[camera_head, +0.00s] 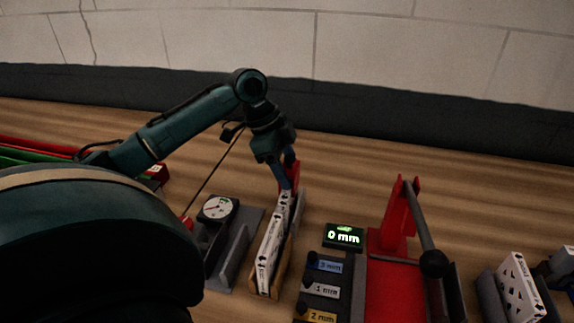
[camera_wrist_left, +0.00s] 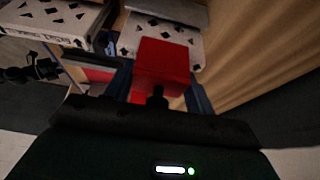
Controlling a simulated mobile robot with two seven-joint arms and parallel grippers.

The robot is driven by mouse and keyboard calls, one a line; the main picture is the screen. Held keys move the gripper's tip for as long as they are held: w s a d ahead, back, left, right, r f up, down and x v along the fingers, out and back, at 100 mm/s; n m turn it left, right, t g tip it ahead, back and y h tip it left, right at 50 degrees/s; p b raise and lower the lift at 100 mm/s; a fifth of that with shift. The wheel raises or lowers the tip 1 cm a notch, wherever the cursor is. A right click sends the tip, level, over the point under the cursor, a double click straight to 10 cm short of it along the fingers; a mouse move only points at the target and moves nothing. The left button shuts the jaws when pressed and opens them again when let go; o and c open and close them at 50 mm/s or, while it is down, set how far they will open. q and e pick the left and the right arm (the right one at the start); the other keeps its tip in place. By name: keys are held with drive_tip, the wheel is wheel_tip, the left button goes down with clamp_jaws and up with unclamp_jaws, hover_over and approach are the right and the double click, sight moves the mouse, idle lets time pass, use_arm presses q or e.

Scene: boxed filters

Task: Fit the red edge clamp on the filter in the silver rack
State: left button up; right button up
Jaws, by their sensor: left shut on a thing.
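The red edge clamp (camera_wrist_left: 162,64) is a red block between the fingers of my left gripper (camera_wrist_left: 160,92) in the wrist view. In the head view my left gripper (camera_head: 288,180) is shut on it, at the far upper end of a filter. That filter (camera_head: 272,240), white with black marks, stands on edge in a narrow holder with a grey wall (camera_head: 297,222). In the wrist view a patterned filter (camera_wrist_left: 190,45) lies just beyond the clamp. I cannot tell whether clamp and filter touch. My right gripper is not in view.
A dial gauge (camera_head: 217,208) on a grey stand is left of the filter. To the right are a display (camera_head: 344,236) reading 0 mm, blocks labelled in mm (camera_head: 322,289), a red lever press (camera_head: 397,225) and another patterned filter (camera_head: 520,287). The table behind is mostly clear.

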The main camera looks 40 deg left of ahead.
use_arm(q)
drive_tip(key=shift+f, duration=0.5)
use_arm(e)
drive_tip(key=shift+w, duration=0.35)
use_arm(q)
drive_tip(key=o, duration=1)
drive_tip(key=shift+f, duration=0.1)
drive_tip(key=shift+o, duration=0.4)
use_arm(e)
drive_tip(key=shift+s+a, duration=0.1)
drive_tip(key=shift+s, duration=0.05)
use_arm(q)
drive_tip(key=shift+s+f, duration=0.1)
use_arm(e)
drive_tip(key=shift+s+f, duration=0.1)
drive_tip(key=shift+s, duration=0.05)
use_arm(q)
drive_tip(key=shift+r, duration=0.2)
drive_tip(key=v, duration=1.3)
drive_tip(key=shift+r, duration=0.15)
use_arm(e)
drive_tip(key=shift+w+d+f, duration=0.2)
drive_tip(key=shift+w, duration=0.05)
